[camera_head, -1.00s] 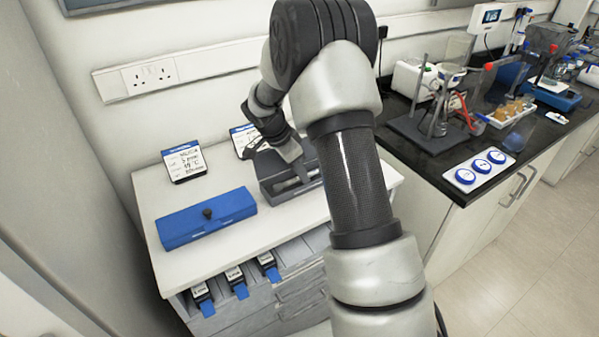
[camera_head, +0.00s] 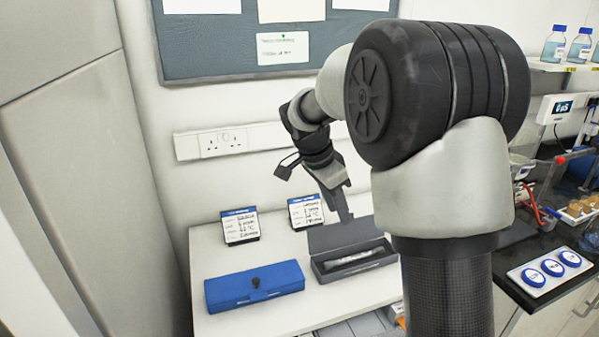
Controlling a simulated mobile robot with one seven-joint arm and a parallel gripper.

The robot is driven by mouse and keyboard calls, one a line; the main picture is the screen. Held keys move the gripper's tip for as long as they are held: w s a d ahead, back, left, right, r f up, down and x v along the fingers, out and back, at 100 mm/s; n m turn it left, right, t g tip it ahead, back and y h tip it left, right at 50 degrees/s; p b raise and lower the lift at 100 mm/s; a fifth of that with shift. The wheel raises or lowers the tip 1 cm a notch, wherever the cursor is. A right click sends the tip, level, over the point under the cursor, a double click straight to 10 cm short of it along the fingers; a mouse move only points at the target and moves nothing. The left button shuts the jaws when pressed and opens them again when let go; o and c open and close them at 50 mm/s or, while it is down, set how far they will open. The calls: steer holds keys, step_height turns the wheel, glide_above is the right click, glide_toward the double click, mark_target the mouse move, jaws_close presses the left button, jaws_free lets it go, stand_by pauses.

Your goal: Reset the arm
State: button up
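My gripper (camera_head: 345,212) hangs in the air above the grey box, pointing down and slightly right. Its fingers are seen nearly edge-on, so I cannot tell whether they are open or shut. I see nothing hanging from it. The raised arm covers much of the picture's right half. The grey box (camera_head: 318,266) stands on the white cabinet top with its lid up. A pale, long item (camera_head: 350,258) lies inside it. The arm hides part of the box's right side.
Two label cards (camera_head: 240,227) (camera_head: 306,212) stand behind the boxes. A wall socket strip (camera_head: 222,142) and a pinboard (camera_head: 215,40) are behind. Bench equipment stands at the right.

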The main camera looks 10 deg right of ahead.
steer(key=s+r+n+t+y+p, duration=0.1)
steer(key=s+r+n+p, duration=0.15)
steer(key=s+r, duration=0.5)
steer(key=s+a+r+n+t+y+p, duration=0.1)
steer(key=s+a+r+n, duration=0.1)
steer(key=s+n, duration=0.4)
steer(key=s+a+r+n+t+y+p, duration=0.2)
steer(key=s+r+n, duration=0.2)
steer(key=s, duration=1)
steer(key=shift+n+p, duration=0.3)
steer(key=shift+n, duration=0.75)
steer(key=shift+s, duration=0.1)
